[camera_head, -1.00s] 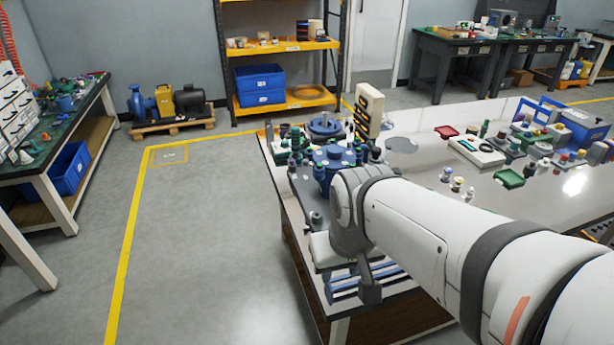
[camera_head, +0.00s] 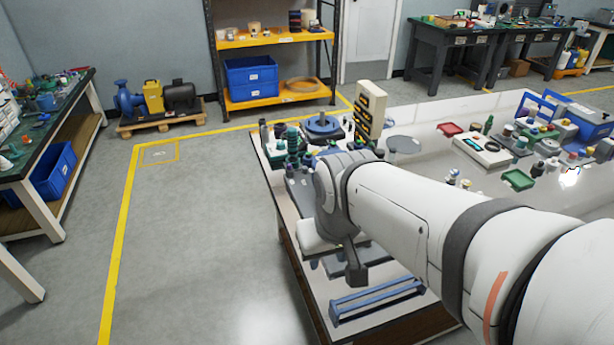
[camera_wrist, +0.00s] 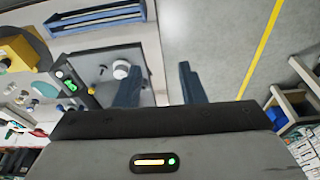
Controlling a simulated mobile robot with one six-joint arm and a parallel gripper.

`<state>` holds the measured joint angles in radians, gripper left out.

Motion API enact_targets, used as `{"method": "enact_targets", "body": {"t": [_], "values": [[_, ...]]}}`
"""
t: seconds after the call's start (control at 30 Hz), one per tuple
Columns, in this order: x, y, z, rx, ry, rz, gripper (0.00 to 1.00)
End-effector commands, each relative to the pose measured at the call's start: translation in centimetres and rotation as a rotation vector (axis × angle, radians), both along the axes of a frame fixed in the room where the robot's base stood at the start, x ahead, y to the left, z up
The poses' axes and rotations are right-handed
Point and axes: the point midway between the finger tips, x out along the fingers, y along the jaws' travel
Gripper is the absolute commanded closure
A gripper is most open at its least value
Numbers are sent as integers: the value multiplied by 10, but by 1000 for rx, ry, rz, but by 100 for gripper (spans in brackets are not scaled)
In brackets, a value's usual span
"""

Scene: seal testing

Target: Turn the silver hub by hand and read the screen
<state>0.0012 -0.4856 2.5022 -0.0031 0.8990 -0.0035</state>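In the wrist view, a small round silver-white knob (camera_wrist: 121,69), which looks like the silver hub, sits on a pale grey plate. Left of it is a dark unit with a small screen (camera_wrist: 71,85) showing green characters, too small to read. My gripper (camera_wrist: 160,78) is open, its two dark fingers apart with nothing held between them. The knob is beside the left finger, outside the gap; I cannot tell the height between them. In the head view my arm hides this area, and the fingertips cannot be made out.
A blue rack (camera_head: 378,298) lies near the bench's front edge. A blue round fixture (camera_head: 324,126) and a tall beige unit (camera_head: 370,108) stand at the back left of the bench. Green-topped parts crowd near them. The floor left of the bench is clear.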

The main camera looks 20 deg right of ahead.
Motion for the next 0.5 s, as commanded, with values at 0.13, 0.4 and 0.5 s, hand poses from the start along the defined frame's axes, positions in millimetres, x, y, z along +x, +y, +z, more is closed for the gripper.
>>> {"method": "enact_targets", "body": {"t": [0.13, 0.4, 0.5], "values": [[7, -2, -5, -6, 8, 19, 51], [80, -37, -51, -68, 96, 293, 41], [116, -62, -76, -86, 135, 432, 41]]}}
